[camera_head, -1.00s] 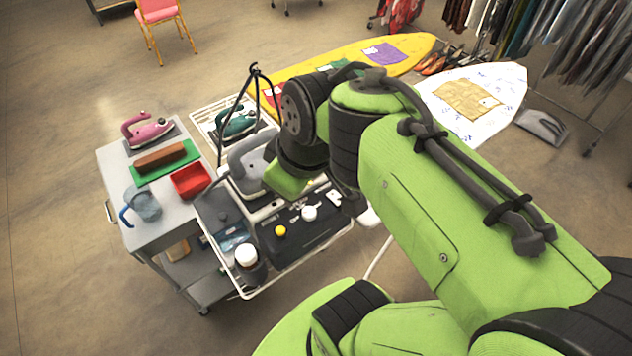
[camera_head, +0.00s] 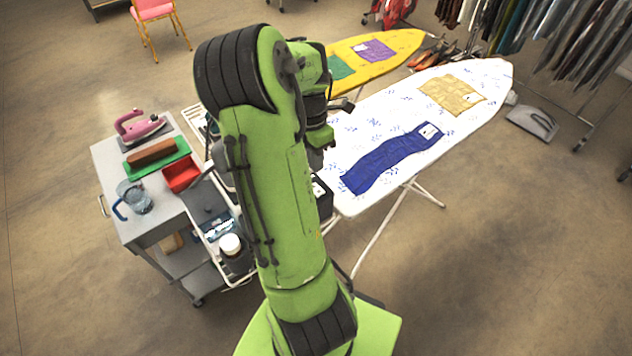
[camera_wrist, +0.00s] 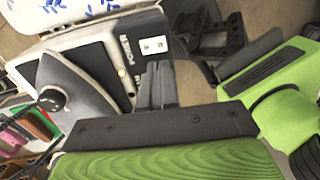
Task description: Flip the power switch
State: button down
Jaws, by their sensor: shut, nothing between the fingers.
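The power switch (camera_wrist: 153,45) is a small white plate on the dark panel of the ironing station (camera_wrist: 92,56), beside the printed word POWER in the wrist view. In the head view my arm hides most of the station and my fingers; only a dark corner of the station (camera_head: 323,200) shows right of the arm.
A grey iron (camera_wrist: 72,88) rests on the station, left of my gripper. A grey cart (camera_head: 152,233) holds a pink iron (camera_head: 138,127), a red tray (camera_head: 181,175) and a measuring jug (camera_head: 133,196). A white ironing board (camera_head: 375,125) with a blue cloth (camera_head: 385,162) stands right of my arm.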

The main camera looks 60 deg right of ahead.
aim_at(319, 191)
jog(key=f, duration=0.5)
jog(key=s+f, duration=0.1)
jog(key=f, duration=0.1)
jog(key=shift+a+f, duration=0.25)
jog(key=shift+f, duration=0.1)
